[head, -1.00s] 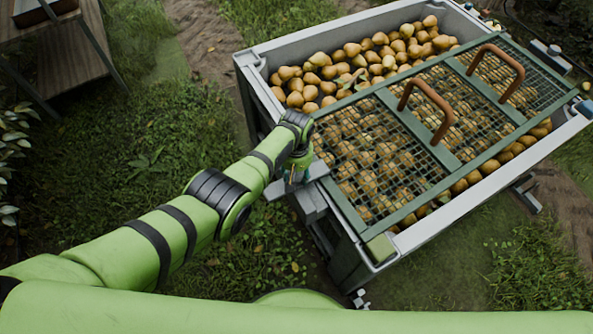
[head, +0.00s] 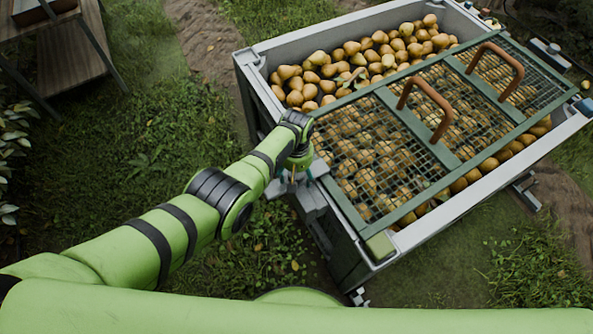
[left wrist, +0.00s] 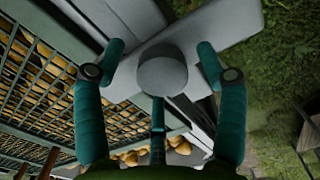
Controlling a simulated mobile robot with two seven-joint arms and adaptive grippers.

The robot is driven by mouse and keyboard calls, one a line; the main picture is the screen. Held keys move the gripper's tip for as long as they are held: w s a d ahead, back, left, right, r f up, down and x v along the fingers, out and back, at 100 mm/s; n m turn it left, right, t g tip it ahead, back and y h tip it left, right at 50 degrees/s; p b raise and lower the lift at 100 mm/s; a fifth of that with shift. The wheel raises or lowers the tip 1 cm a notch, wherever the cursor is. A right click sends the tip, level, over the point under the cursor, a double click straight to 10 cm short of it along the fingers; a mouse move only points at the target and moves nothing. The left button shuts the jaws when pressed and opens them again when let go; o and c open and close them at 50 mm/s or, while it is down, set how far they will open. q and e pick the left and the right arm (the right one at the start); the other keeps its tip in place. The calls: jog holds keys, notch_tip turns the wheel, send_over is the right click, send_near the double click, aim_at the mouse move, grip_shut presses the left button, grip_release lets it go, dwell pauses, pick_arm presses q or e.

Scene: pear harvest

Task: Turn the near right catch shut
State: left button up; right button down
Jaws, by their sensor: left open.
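A grey catch with a flat arm and a round knob (left wrist: 163,72) fills the upper middle of the left wrist view. In the head view its plate (head: 312,200) shows at the crate's near left corner, partly hidden by my wrist. My left gripper (left wrist: 162,55) is open, one teal finger on each side of the knob, with gaps visible. In the head view the left gripper (head: 296,178) is over the catch. The mesh lid (head: 372,234) with two brown handles lies across the crate (head: 450,214). My right gripper is out of view.
Pears (head: 352,50) fill the crate and show uncovered at its far left. A blue-topped fitting (head: 585,85) sits at the crate's right corner. A wooden stand (head: 75,55) is at the upper left. Grass (head: 90,190) lies open left of the crate.

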pick_arm(q)
jog(key=shift+r, duration=0.1)
jog(key=shift+w+r, duration=0.15)
jog(key=shift+r, duration=0.4)
notch_tip(320, 180, up, 11)
jog(key=shift+s+f, duration=0.15)
jog(key=shift+s, duration=0.05)
